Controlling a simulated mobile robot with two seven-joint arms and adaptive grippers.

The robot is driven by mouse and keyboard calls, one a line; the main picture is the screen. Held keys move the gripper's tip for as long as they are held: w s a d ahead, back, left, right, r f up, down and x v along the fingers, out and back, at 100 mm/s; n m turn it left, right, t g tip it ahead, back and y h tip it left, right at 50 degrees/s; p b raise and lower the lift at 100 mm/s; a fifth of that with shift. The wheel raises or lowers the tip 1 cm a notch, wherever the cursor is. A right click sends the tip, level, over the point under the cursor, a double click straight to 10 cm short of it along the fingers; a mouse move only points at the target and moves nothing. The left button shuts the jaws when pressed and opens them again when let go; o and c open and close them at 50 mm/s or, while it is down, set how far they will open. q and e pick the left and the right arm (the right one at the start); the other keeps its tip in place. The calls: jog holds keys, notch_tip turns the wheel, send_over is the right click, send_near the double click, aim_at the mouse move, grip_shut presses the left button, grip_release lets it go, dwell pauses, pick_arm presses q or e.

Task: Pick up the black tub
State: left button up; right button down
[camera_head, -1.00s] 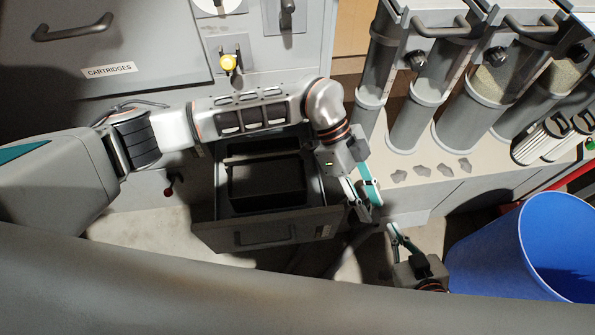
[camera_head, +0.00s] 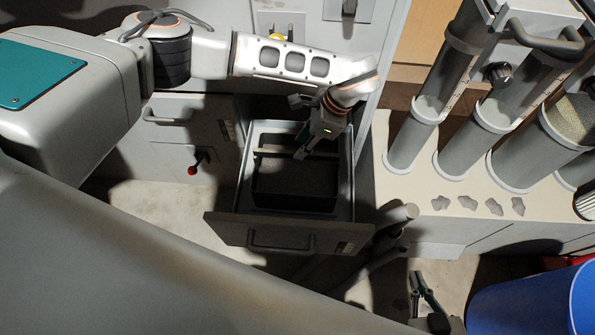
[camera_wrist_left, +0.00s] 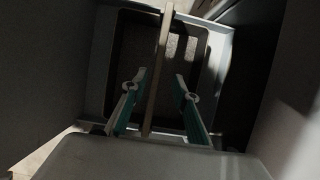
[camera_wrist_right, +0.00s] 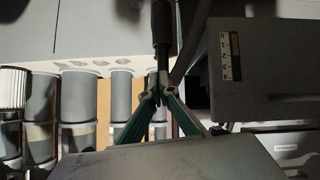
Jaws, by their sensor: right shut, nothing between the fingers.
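The black tub (camera_head: 292,182) sits inside an open grey drawer (camera_head: 228,224) in the head view. A pale bar (camera_head: 270,151) runs across its top and crosses lengthwise through the left wrist view (camera_wrist_left: 160,55). My left gripper (camera_head: 302,152) points down over the tub's far half. In the left wrist view its fingers (camera_wrist_left: 161,80) are open, one on each side of the bar. Whether they touch it I cannot tell. The tub (camera_wrist_left: 118,60) lies below them. My right gripper (camera_head: 419,280) is shut and empty, low and right of the drawer; its tips meet in the right wrist view (camera_wrist_right: 158,96).
A bench (camera_head: 395,178) with grey tubes and several small grey scraps stands right of the drawer. A blue bin (camera_head: 530,305) is at the lower right. The cabinet front with a red-knobbed lever (camera_head: 194,169) is left. Floor is clear at the front left.

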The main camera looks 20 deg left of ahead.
pick_arm(q)
jog(key=x, duration=0.1)
jog(key=b+x, duration=0.1)
jog(key=x, duration=0.3)
jog(key=shift+s+d, duration=0.25)
jog(key=shift+s, duration=0.1)
jog(key=shift+w+r, duration=0.1)
jog(key=shift+r, duration=0.1)
jog(key=shift+c, duration=0.3)
grip_shut()
